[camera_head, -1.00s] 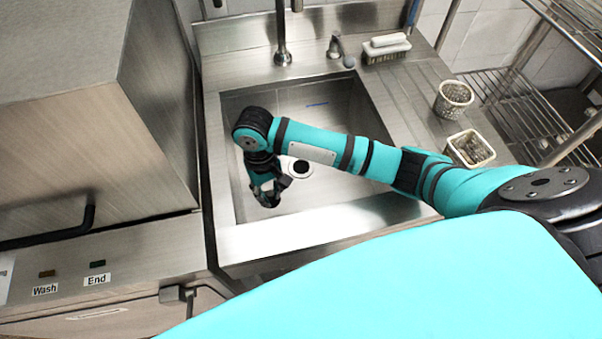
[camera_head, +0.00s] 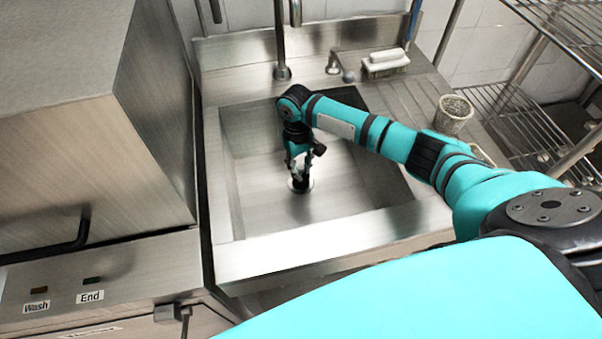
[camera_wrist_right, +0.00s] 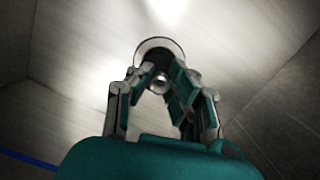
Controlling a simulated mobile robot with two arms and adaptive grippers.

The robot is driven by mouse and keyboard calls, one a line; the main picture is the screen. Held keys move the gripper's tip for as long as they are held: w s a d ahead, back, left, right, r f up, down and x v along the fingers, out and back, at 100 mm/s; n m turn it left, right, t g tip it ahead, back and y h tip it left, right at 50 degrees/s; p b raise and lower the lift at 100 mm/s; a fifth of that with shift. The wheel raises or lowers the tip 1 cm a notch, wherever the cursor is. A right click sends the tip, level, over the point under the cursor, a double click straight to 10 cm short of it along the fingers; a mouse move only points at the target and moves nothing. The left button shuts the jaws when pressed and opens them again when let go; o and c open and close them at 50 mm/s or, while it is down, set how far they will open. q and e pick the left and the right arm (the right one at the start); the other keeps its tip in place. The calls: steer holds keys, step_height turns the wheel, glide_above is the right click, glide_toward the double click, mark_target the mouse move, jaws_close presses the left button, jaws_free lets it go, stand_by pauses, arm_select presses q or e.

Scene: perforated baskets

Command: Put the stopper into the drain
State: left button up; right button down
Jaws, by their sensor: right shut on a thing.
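My right gripper (camera_head: 299,168) points down inside the sink, directly over the drain (camera_head: 311,185). In the right wrist view, my right gripper (camera_wrist_right: 161,85) is shut on the stopper (camera_wrist_right: 160,80), of which only a small shiny part shows between the fingertips. The drain's pale round rim (camera_wrist_right: 160,41) shows just beyond the fingertips, with a dark centre. The fingers hide most of the stopper and part of the drain. I cannot tell whether the stopper touches the drain. My left gripper is out of view.
The steel sink's front rim (camera_head: 320,240) and walls surround the gripper. A faucet (camera_head: 281,70) rises behind the basin. A dishwasher (camera_head: 80,110) stands at the left. The basin floor is otherwise clear.

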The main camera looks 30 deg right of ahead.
steer(key=shift+f, duration=1.45)
steer(key=shift+s, duration=0.1)
steer(key=c, duration=1.3)
jaws_free()
steer(key=shift+f, duration=0.15)
steer(key=shift+o, duration=0.2)
step_height(320, 180, up, 12)
steer(key=w, duration=0.1)
steer(key=shift+w, duration=0.25)
steer(key=shift+a, duration=0.1)
